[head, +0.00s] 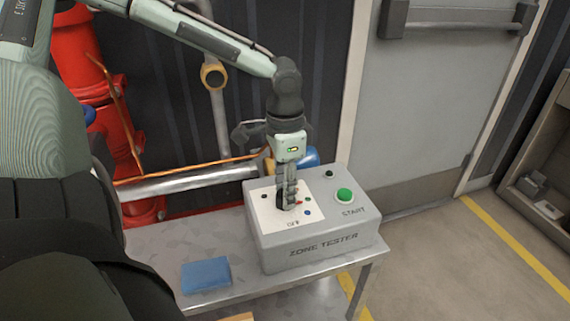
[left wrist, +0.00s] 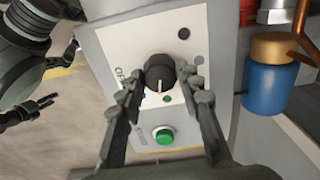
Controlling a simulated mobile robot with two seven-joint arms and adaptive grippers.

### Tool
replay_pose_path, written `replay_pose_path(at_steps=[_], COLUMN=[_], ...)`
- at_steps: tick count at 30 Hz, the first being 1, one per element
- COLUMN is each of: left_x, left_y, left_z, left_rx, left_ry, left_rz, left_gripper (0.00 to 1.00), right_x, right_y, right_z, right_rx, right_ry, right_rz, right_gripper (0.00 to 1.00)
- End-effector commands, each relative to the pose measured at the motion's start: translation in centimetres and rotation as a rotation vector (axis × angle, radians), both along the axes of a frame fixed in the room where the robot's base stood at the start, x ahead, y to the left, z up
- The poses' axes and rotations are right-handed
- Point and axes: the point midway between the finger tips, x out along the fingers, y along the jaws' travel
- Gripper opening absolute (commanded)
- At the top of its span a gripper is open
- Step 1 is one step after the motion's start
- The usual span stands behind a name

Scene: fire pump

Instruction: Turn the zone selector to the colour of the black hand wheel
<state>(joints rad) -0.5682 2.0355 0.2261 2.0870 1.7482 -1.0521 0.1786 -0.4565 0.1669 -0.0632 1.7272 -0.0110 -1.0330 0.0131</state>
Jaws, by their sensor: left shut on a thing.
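The zone tester (head: 312,253) is a grey box on a bench, with a white dial plate (head: 272,213). Its selector is a black round knob (left wrist: 160,70) with a pale pointer line, seen in the left wrist view. There the line points down the picture, roughly toward a small green dot (left wrist: 167,98). A blue dot (head: 308,212) and a dark dot (head: 264,196) also show on the plate. My left gripper (head: 288,204) reaches down, its fingers (left wrist: 160,90) shut on the knob's sides. My right gripper is partly in the left wrist view, away from the box; its opening is unclear. I cannot identify the black hand wheel.
A green START button (head: 344,195) is on the box, right of the dial. A blue block (head: 206,275) lies on the bench (head: 172,253). Red pipework (head: 80,55) and a silver pipe (head: 190,181) are behind. A grey door (head: 445,90) and open floor are right.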

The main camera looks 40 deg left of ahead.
Motion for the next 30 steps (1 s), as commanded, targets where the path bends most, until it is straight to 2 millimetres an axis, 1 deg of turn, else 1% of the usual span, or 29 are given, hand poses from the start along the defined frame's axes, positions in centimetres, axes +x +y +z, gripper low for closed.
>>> replay_pose_path(at_steps=[8,17,23,30], left_x=[-0.1,0.0,0.0,0.0], left_y=[0.0,0.0,0.0,0.0], left_z=[0.0,0.0,0.0,-0.1], left_rx=[0.001,0.002,0.001,0.001], left_ry=[0.002,0.002,0.001,0.000], left_rz=[0.261,0.546,0.735,0.963], left_gripper=[0.06,0.06,0.06,0.06], right_x=[-0.5,-0.5,-0.3,0.4], right_y=[-0.2,-0.2,-0.1,0.1], right_z=[-0.8,-0.9,-0.6,0.3], right_rx=[-0.006,-0.006,-0.003,0.001], right_ry=[0.009,0.009,0.006,-0.008], right_rz=[0.005,0.005,0.005,0.002], right_gripper=[0.40,0.40,0.40,0.40])
